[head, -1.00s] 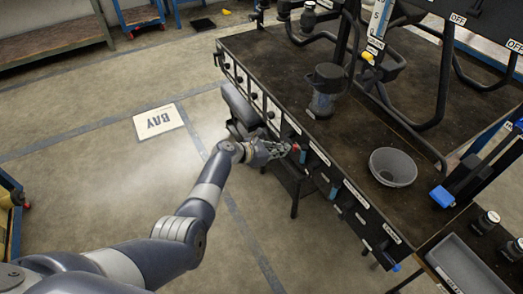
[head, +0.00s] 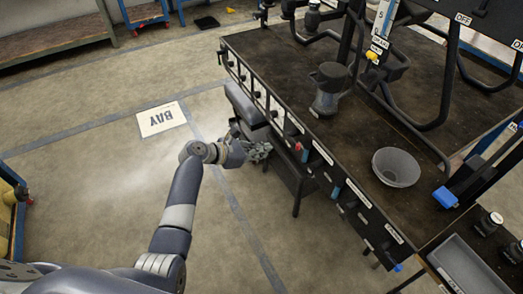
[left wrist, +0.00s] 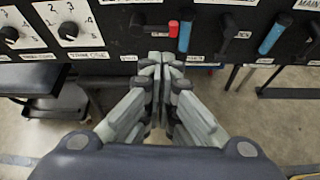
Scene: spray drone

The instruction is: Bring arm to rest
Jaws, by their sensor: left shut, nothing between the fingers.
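My left gripper (head: 258,152) is beside the front panel of the black bench, at the end of my left arm. It also shows in the left wrist view (left wrist: 165,68), where its fingertips are together and nothing is between them. The fingertips point at the lower edge of the control panel (left wrist: 115,35). A red-handled lever (left wrist: 173,28) and a blue-handled lever (left wrist: 185,36) are just beyond the fingertips. In the head view part of the gripper is hidden behind its own wrist. My right gripper is not in view.
The black bench (head: 290,70) carries a dark container (head: 328,90) and a grey bowl (head: 396,167). A grey tray (head: 470,268) lies at the lower right. A dark padded seat (head: 245,104) stands close to the gripper. The floor on the left is clear around the BAY sign (head: 161,119).

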